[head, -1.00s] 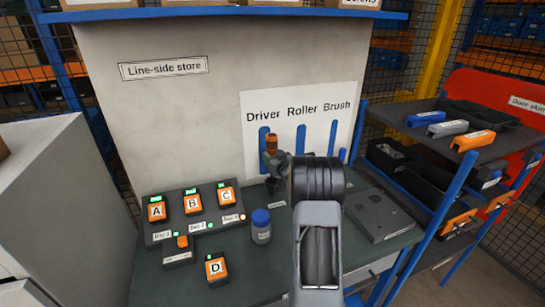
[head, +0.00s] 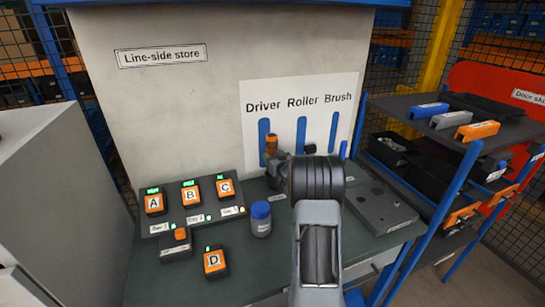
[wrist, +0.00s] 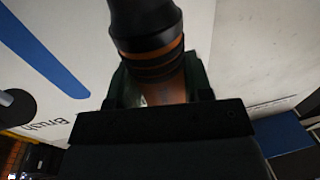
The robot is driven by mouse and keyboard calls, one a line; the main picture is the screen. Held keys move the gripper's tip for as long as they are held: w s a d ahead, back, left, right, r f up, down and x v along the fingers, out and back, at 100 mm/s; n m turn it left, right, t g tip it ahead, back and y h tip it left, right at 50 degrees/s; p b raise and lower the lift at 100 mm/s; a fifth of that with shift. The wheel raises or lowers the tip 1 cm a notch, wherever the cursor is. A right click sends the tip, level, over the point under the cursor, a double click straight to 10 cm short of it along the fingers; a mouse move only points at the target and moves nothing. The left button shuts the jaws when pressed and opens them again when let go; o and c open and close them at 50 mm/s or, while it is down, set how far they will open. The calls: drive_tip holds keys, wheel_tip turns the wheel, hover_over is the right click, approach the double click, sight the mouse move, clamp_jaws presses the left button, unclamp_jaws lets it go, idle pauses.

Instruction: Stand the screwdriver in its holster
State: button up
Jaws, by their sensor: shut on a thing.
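The screwdriver (head: 271,145) shows its orange handle upright in front of the blue Driver outline on the board. My gripper (head: 275,162) is shut on it, above the back of the bench. In the wrist view the black-and-orange handle (wrist: 148,30) sits between the fingers. The screwdriver's lower end is hidden in both views. A grey block (head: 381,212) with round marks lies on the bench, right of my arm. I cannot tell whether it is the holster; no other holster is clearly visible, and my arm covers part of the bench.
The white tool board (head: 290,90) stands behind my gripper. A blue-capped bottle (head: 261,220) and a panel of orange lettered units (head: 190,192) are on the left bench. A dark shelf rack (head: 450,130) stands close on the right.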

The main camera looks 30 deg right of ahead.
drive_tip(key=shift+f+b, duration=1.75)
drive_tip(key=shift+f, duration=0.25)
drive_tip(key=o, duration=1.1)
drive_tip(key=shift+c, duration=0.2)
drive_tip(key=o, duration=0.3)
drive_tip(key=shift+f, duration=0.15)
drive_tip(key=s+a+b, duration=0.1)
drive_tip(key=s, duration=1.3)
drive_tip(key=shift+a+b, duration=0.2)
drive_tip(key=shift+b, duration=0.15)
drive_tip(key=shift+w, duration=0.1)
